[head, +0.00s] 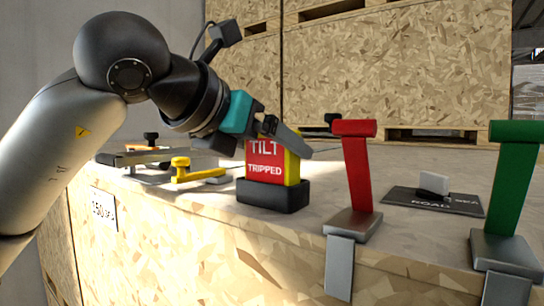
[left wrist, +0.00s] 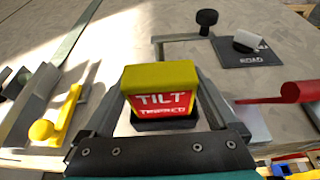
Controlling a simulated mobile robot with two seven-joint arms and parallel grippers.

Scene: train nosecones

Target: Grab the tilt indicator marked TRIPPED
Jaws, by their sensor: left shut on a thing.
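The tilt indicator (head: 268,166) is a red block with yellow sides, lettered TILT TRIPPED, on a black base. It stands upright on the wooden crate top in the head view. In the left wrist view it shows its yellow top and red face (left wrist: 160,100) between the fingers. My left gripper (head: 282,140) comes from above and left and is shut on the indicator's upper part. The finger covers part of the block's top in the head view. The black base looks to be on the crate surface. My right gripper is not in view.
A red lever (head: 357,170) stands close to the right of the indicator, with a green lever (head: 508,185) farther right. A yellow handle (head: 190,172) lies to the left. Large wooden crates (head: 390,70) stand behind.

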